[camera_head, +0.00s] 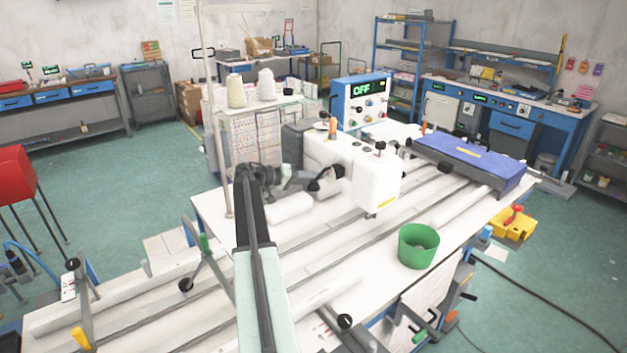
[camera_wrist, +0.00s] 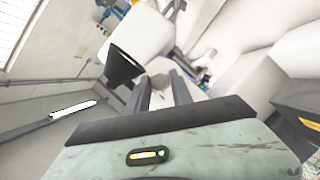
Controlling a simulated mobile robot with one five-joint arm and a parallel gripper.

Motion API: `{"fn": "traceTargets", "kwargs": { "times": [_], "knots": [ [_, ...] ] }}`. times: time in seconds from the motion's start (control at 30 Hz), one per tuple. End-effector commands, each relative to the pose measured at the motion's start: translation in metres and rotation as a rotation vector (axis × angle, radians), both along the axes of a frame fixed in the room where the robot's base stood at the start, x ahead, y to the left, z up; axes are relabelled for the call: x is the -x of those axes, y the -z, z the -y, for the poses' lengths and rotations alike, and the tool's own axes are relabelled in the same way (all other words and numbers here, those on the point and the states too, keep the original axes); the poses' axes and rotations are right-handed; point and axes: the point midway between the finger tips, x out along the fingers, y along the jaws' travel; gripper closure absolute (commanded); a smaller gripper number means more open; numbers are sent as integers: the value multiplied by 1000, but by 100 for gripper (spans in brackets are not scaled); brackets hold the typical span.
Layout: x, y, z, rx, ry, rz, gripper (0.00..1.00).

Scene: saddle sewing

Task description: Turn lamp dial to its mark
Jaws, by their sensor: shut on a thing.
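My gripper (camera_wrist: 164,90) reaches in beside the white sewing machine head (camera_head: 376,180), on its left side. In the wrist view its two grey fingers are close together at a small pale round piece (camera_wrist: 158,66), which looks like the lamp dial. The fingers are shut on it. A black flared piece (camera_wrist: 123,66), perhaps the lamp's shade, is just left of the fingers. In the head view my gripper (camera_head: 305,180) and dark parts overlap there, so the dial cannot be picked out. Its mark cannot be made out in either view.
A control box (camera_head: 360,100) reading OFF stands behind the machine. A green bin (camera_head: 418,246) is at the table's right edge, and a blue flat case (camera_head: 466,160) lies at the back right. White rails (camera_head: 330,285) run along the table. Thread cones (camera_head: 236,93) stand behind.

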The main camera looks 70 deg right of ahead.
Motion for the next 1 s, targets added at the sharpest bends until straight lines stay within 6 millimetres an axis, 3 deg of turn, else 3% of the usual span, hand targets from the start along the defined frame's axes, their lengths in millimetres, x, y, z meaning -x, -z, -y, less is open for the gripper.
{"fn": "traceTargets", "kwargs": {
  "times": [0.27, 1.0],
  "knots": [
    [-1, 5, 1, -69, 2, -109, 100],
    [1, 8, 1, -396, 4, -614, 100]
  ]
}}
